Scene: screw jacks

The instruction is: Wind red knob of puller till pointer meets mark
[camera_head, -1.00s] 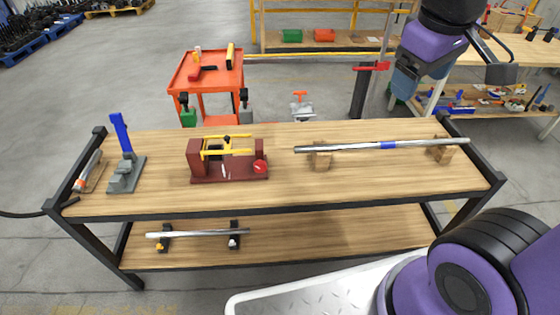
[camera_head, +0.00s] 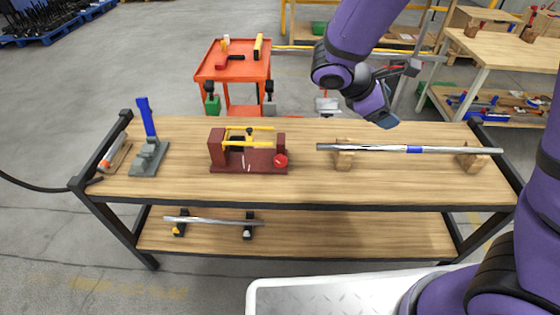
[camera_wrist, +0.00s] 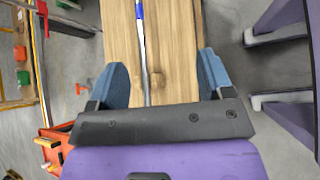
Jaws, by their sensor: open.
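The puller (camera_head: 230,163) stands on the wooden bench top, left of centre in the head view. It has a dark red frame and yellow bars. Its round red knob (camera_head: 280,160) is at the right end. A small pale streak shows on its front, but the pointer and mark are too small to tell apart. My gripper (camera_head: 387,119) is up and to the right of the puller, above the bench's back edge, apart from it. In the wrist view my gripper (camera_wrist: 163,78) has its two blue fingers wide apart with nothing held. The puller does not show there.
A steel rod (camera_head: 385,148) with a blue band lies on wooden blocks right of the puller. A grey stand with a blue lever (camera_head: 147,120) is at the left. A red cart (camera_head: 232,65) stands behind. The bench top (camera_head: 310,185) in front is clear.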

